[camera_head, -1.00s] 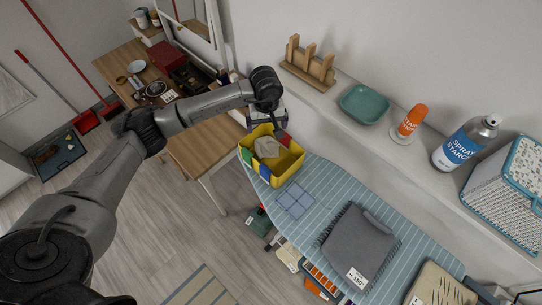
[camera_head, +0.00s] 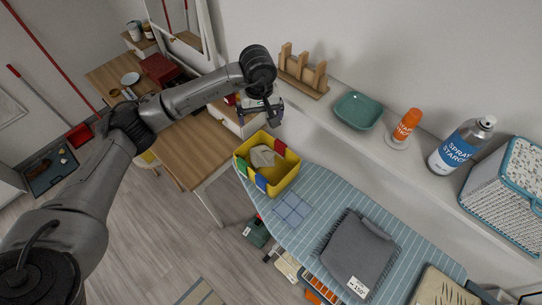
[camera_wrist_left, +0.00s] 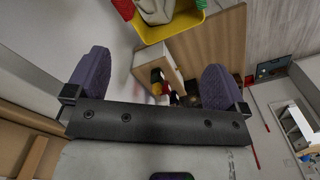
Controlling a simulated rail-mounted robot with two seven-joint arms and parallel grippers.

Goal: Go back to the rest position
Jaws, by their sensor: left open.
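My left gripper (camera_head: 262,116) is open and empty, in the air just above and behind the yellow bin on the ironing board. The left wrist view shows its two purple fingertips (camera_wrist_left: 155,80) wide apart with nothing between them. The yellow bin (camera_head: 285,184) stands at the board's far left end and holds a light grey-beige cloth (camera_head: 262,157) and several coloured items. The bin's edge also shows at the top of the left wrist view (camera_wrist_left: 165,33). My left arm reaches in from the left side of the head view. My right gripper is not in view.
The blue striped ironing board (camera_head: 325,193) bears a blue checked cloth (camera_head: 292,209) and a folded grey garment (camera_head: 357,252). The wall ledge holds a wooden rack (camera_head: 303,72), a teal dish (camera_head: 358,110), an orange bottle (camera_head: 407,125), a spray can (camera_head: 461,145) and a basket (camera_head: 508,190).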

